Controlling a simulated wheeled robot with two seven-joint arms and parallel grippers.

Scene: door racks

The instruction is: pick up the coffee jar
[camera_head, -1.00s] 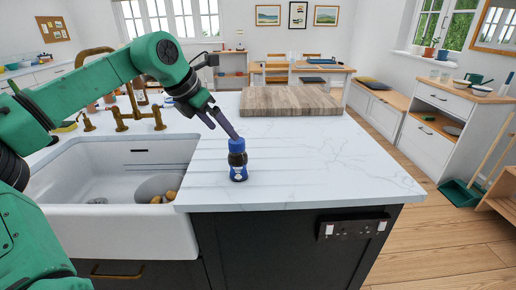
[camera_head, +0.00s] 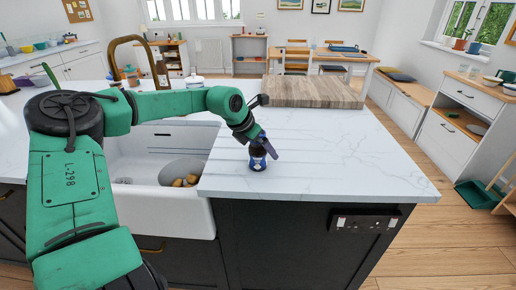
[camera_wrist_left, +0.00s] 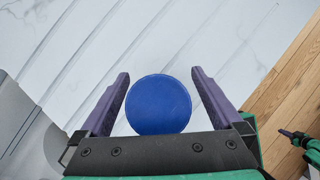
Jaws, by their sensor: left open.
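The coffee jar (camera_head: 258,159) stands upright on the white marble worktop, near its front edge and right of the sink. It is dark with a blue and white label. In the left wrist view its round blue lid (camera_wrist_left: 158,104) shows from above. My left gripper (camera_head: 266,149) is at the top of the jar and partly hides it. In the left wrist view the open purple fingers (camera_wrist_left: 160,88) stand on either side of the lid, with a gap visible on each side.
A white sink (camera_head: 150,155) with several brownish round things in a grey bowl lies left of the jar. A brass tap (camera_head: 127,50) rises behind it. A wooden board (camera_head: 312,92) lies at the back of the worktop. The marble right of the jar is clear.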

